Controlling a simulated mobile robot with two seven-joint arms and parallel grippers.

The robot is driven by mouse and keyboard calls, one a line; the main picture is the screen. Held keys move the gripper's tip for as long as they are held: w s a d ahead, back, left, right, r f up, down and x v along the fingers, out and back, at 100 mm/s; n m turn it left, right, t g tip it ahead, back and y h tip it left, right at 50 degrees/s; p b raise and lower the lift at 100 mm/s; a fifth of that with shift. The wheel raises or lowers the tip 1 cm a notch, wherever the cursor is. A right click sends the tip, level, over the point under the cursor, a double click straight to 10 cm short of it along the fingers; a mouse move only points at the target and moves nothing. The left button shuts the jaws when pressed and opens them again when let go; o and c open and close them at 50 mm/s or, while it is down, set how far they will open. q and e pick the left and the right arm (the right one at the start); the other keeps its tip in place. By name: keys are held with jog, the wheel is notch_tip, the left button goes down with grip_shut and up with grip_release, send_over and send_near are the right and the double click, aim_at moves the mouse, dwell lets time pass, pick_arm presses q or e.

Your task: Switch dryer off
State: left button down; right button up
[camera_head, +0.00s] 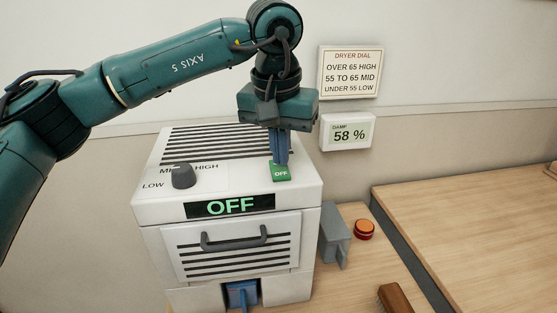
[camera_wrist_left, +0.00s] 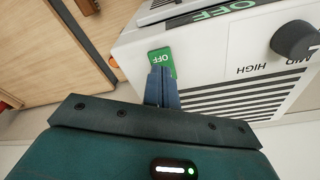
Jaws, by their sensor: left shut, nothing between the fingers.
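The white dryer (camera_head: 147,212) stands on the wooden bench, and its front display (camera_head: 230,206) reads OFF in green letters. A green OFF button (camera_head: 281,173) is on the right of its top; it also shows in the left wrist view (camera_wrist_left: 159,56). The dark dial (camera_head: 183,176) beside the LOW, MID and HIGH marks points up toward MID. My left gripper (camera_head: 282,162) points down with shut, empty fingertips at the back edge of the button; whether they touch it I cannot tell. My right gripper is not in view.
A wall sign (camera_head: 350,72) lists dial settings, and a damp meter (camera_head: 347,132) reads 58 %. Right of the dryer are a grey box with a lever (camera_head: 335,237), an orange button (camera_head: 364,229) and a brown wooden object (camera_head: 395,299). The right-hand table (camera_head: 470,225) is mostly clear.

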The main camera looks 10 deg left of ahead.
aim_at(280, 173)
pick_arm(q)
notch_tip(280, 173, up, 6)
jog(key=p, duration=0.4)
jog(key=shift+f, duration=0.25)
